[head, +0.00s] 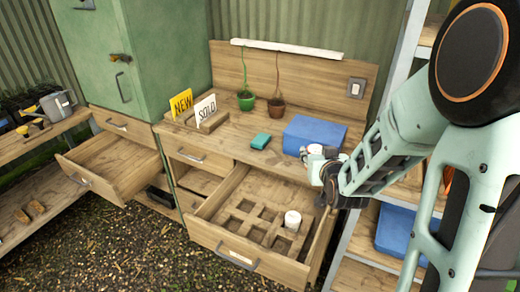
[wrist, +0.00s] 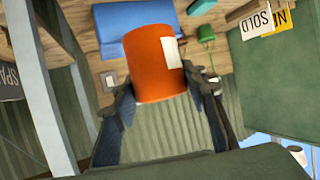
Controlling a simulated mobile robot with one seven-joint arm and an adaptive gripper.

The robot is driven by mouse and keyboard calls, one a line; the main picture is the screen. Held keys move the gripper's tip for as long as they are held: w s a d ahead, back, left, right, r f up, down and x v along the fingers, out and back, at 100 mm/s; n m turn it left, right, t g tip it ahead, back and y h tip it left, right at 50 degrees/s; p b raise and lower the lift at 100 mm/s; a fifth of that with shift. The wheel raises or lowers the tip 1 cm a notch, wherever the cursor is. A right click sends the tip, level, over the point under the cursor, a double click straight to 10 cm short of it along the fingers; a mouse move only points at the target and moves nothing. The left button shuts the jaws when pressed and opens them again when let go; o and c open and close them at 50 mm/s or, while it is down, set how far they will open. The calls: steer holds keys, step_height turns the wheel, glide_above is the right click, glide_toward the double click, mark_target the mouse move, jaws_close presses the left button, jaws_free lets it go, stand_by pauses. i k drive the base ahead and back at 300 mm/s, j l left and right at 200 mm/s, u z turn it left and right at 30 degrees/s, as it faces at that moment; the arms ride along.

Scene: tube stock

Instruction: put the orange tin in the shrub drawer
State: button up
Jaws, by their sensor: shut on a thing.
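The orange tin (wrist: 158,62), with a pale label on its side, is between the two fingers of my gripper (wrist: 163,90) in the wrist view. In the head view my gripper (head: 322,168) is at the right front of the bench, above the right edge of an open drawer with a grid insert (head: 205,232); the tin's orange side is not clear there. One white tin (head: 292,220) stands in a cell of that insert. Another open drawer (head: 95,185) at the left looks empty. I cannot read which drawer is the shrub one.
On the bench stand a blue box (head: 315,133), a teal block (head: 260,141), two small potted plants and signs reading NEW and SOLD (head: 205,108). A green cabinet (head: 165,50) stands at the left. A metal shelf is at the right, close to my arm.

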mark_target(112, 170)
steer(key=i+j, duration=0.15)
steer(key=j, duration=0.35)
steer(key=i+j+u, duration=0.1)
steer(key=j, duration=0.35)
steer(key=i+j, duration=0.3)
steer(key=j, duration=0.2)
steer(key=i+j+u, duration=0.1)
steer(key=j, duration=0.35)
steer(key=i+j, duration=0.3)
steer(key=j, duration=0.15)
steer(key=i+j, duration=0.2)
steer(key=j, duration=0.25)
steer(key=i+j+u, duration=0.1)
steer(key=j, duration=0.35)
steer(key=i+j, duration=0.3)
steer(key=j, duration=0.15)
steer(key=u, duration=0.05)
